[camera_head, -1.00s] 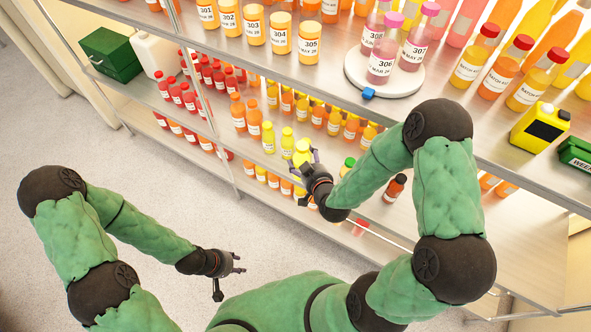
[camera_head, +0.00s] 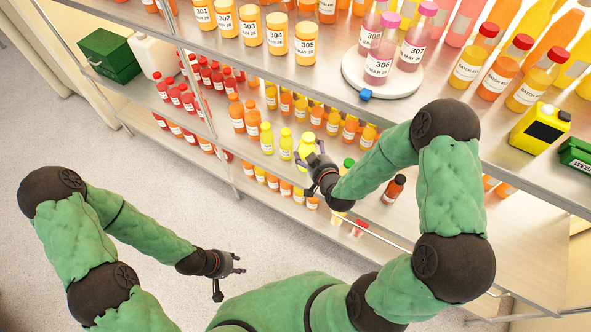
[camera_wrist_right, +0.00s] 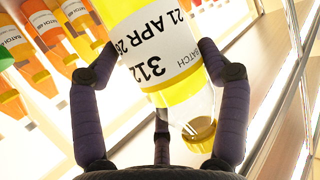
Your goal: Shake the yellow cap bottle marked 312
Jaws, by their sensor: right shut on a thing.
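The yellow bottle marked 312 (camera_wrist_right: 165,55) fills the upper middle of the right wrist view. Its white label reads 312 and 21 APR 26, and its narrow end with a dark yellow cap (camera_wrist_right: 200,128) points down toward the palm. My right gripper (camera_wrist_right: 158,62) is shut on it, with dark fingers on both sides. In the head view the bottle (camera_head: 306,146) is small and tilted in front of the lower shelf, partly hidden by the right gripper (camera_head: 309,156). My left gripper (camera_head: 232,268) is open and empty, low over the floor, away from the shelves.
Several yellow and orange bottles (camera_head: 252,120) stand on the lower shelf close to the held one. A green-capped bottle and a red-orange bottle (camera_head: 394,189) stand to the right. Above is a shelf with labelled jars (camera_head: 250,27) and a round white stand (camera_head: 410,78). The floor (camera_head: 200,225) is clear.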

